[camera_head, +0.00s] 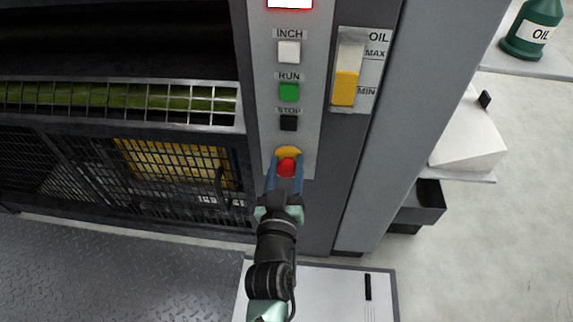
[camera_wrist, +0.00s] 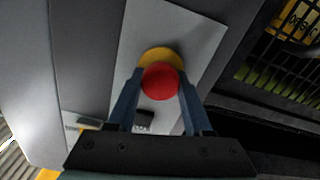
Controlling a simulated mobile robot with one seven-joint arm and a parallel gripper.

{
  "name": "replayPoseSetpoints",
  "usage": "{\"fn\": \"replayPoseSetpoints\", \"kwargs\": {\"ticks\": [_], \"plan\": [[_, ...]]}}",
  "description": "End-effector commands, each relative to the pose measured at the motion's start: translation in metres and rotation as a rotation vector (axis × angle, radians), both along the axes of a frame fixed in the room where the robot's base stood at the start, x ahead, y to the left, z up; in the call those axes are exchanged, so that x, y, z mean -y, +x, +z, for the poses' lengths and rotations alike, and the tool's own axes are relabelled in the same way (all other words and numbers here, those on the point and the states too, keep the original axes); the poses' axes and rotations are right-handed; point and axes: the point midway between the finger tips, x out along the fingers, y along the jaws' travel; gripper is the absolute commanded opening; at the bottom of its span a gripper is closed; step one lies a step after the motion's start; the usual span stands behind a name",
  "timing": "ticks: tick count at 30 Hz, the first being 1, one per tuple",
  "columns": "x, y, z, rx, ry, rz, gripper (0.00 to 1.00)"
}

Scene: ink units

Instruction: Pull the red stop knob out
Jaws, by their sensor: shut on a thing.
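The red stop knob (camera_head: 286,168) sits in front of a yellow round base (camera_head: 288,152) low on the light grey control panel. My gripper (camera_head: 286,172) has a blue finger on each side of the knob and is shut on it. The wrist view also shows the red knob (camera_wrist: 160,80) between the tips of the two blue fingers, with the yellow base (camera_wrist: 158,57) behind it. How far the knob stands out from its base is hard to tell.
Above the knob are a black STOP button (camera_head: 288,124), a green RUN button (camera_head: 289,92) and a white INCH button (camera_head: 289,52). An oil gauge (camera_head: 347,90) is to the right. A mesh guard (camera_head: 145,175) with a handle stands to the left.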

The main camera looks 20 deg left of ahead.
Motion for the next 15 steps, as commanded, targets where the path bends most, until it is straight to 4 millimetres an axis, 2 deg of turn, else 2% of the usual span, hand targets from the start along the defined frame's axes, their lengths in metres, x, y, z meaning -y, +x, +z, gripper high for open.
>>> {"fn": "replayPoseSetpoints", "kwargs": {"ticks": [3, 10, 11, 15], "plan": [[0.0025, -0.007, -0.0015, -0.001, -0.002, 0.0, 0.0], [0.0023, -0.008, -0.0012, -0.002, -0.002, 0.001, 0.0], [0.0023, -0.008, -0.0013, -0.002, -0.002, 0.001, 0.52], [0.0023, -0.0079, -0.0013, -0.002, -0.002, 0.001, 0.78]]}}
